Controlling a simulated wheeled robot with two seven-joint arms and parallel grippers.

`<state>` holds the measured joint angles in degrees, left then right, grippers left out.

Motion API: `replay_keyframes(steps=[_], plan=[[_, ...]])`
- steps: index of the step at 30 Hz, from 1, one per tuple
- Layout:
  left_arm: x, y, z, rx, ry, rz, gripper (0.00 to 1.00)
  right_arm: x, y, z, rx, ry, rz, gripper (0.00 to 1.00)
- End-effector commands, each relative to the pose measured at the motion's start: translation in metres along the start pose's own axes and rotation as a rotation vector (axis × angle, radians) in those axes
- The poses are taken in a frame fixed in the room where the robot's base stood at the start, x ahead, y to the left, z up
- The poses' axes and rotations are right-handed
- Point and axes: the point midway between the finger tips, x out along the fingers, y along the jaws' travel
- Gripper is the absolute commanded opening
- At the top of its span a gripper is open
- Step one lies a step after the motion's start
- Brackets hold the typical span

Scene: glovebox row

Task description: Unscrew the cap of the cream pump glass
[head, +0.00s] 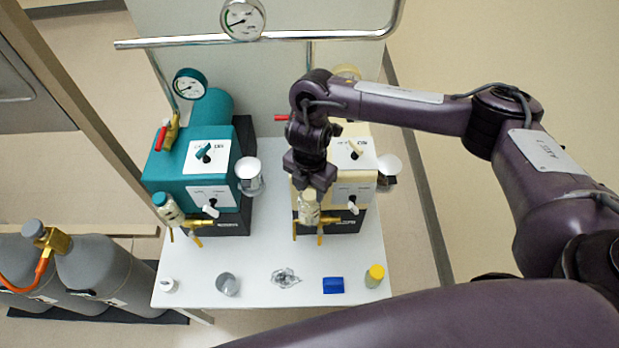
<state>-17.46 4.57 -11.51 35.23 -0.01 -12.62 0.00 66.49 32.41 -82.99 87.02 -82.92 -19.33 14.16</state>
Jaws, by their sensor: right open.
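The cream pump (357,172) stands on the right half of the white table. Its small glass (308,212) sits at the pump's front left, above brass fittings (320,228), and looks upright. My right gripper (309,192) points down right over the top of this glass. Its jaws are open, and it hides the cap, so I cannot tell whether the fingers touch it. My left gripper is out of view.
The teal pump (172,172) stands to the left with its own capped glass (168,208). Along the table's (255,262) front edge are a grey cup (228,284), crumpled foil (286,278), a blue block (333,285) and a yellow-capped bottle (374,276). Gas cylinders (95,265) stand left.

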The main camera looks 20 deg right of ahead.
Motion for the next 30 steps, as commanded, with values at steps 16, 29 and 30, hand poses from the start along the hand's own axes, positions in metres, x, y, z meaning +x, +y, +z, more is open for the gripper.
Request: replay_keyframes(steps=[16,29,30], plan=[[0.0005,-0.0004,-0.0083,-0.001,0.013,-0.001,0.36,0.0119,0.0005,-0.0002,0.0,0.0,0.002,0.28],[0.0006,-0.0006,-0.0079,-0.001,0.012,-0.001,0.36,0.0117,0.0005,-0.0002,0.0,0.0,0.002,0.02],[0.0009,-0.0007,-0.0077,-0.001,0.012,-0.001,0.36,0.0118,0.0006,-0.0002,-0.002,0.0,0.002,0.02]])
